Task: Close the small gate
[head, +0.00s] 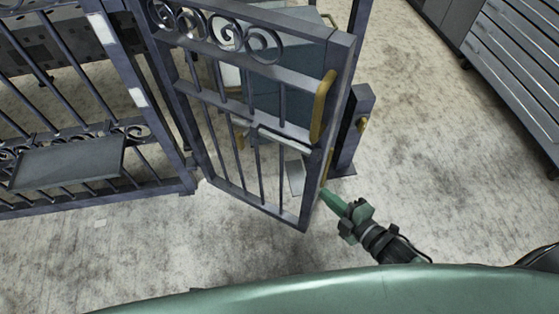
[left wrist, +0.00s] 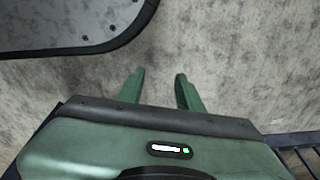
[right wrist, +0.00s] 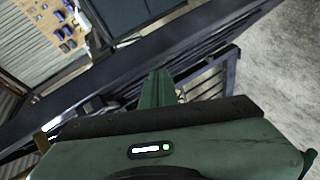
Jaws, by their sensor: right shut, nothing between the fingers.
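The small gate (head: 232,125) is a dark metal panel with vertical bars, scrolls on top and a yellow handle (head: 322,105) on its free edge. It stands ajar, its lower free corner swung toward me and apart from the gate post (head: 352,130) on the right. My right gripper (head: 327,197) is shut and empty, close beside the lower free edge of the gate; I cannot tell whether it touches. In the right wrist view its fingers (right wrist: 157,88) are together in front of dark metal bars. My left gripper (left wrist: 160,88) is open and empty over the floor.
A fixed fence (head: 70,155) with a grey plate continues to the left of the gate. Grey drawer cabinets (head: 510,70) stand at the upper right. A blue-grey box-like object (head: 290,85) is behind the gate. The floor (head: 440,170) to the right is clear.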

